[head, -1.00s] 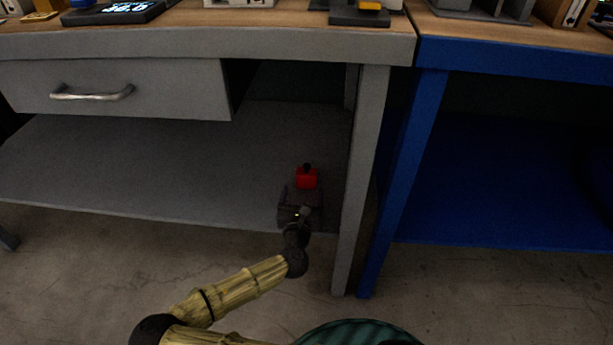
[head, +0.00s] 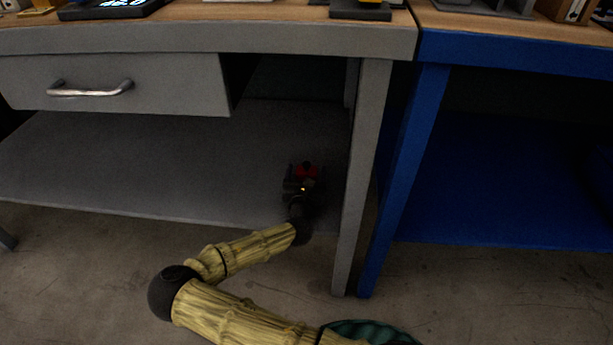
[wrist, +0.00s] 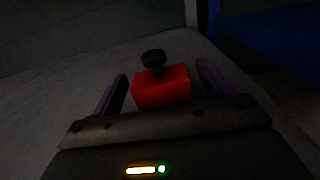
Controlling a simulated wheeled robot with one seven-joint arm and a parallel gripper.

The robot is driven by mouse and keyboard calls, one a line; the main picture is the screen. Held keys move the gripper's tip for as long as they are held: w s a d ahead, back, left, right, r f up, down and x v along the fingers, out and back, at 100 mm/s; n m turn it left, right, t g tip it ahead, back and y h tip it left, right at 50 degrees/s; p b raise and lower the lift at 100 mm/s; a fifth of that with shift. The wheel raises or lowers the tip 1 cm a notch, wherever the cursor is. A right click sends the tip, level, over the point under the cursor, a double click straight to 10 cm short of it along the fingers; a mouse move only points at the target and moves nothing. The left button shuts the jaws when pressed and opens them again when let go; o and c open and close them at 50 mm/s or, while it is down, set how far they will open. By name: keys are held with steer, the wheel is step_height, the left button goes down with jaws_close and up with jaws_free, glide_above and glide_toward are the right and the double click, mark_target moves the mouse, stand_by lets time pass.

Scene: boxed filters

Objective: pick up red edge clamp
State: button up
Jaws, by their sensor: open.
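The red edge clamp (head: 307,170) sits on the grey lower shelf of the workbench, near its right leg. In the wrist view the clamp (wrist: 162,86) is a red block with a black round knob on top. My gripper (head: 304,172) is at the clamp, reaching in from the front. In the wrist view the fingers of my gripper (wrist: 160,85) are apart, one on each side of the red block, with a gap on both sides. The lower front of the clamp is hidden behind the gripper body.
The grey lower shelf (head: 130,165) is bare to the left. The grey bench leg (head: 361,180) stands close on the right, with a blue bench leg (head: 405,180) beyond it. A drawer (head: 120,85) hangs above the shelf on the left.

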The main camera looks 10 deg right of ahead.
steer(key=shift+w+d, duration=0.1)
steer(key=shift+w, duration=0.15)
steer(key=shift+w, duration=0.1)
steer(key=shift+c, duration=0.2)
steer(key=shift+d, duration=0.15)
steer(key=c, duration=1)
steer(key=shift+a, duration=0.25)
steer(key=shift+c, duration=0.2)
steer(key=shift+s, duration=0.2)
step_height(320, 180, up, 10)
steer(key=p, duration=0.6)
steer(key=shift+d, duration=0.15)
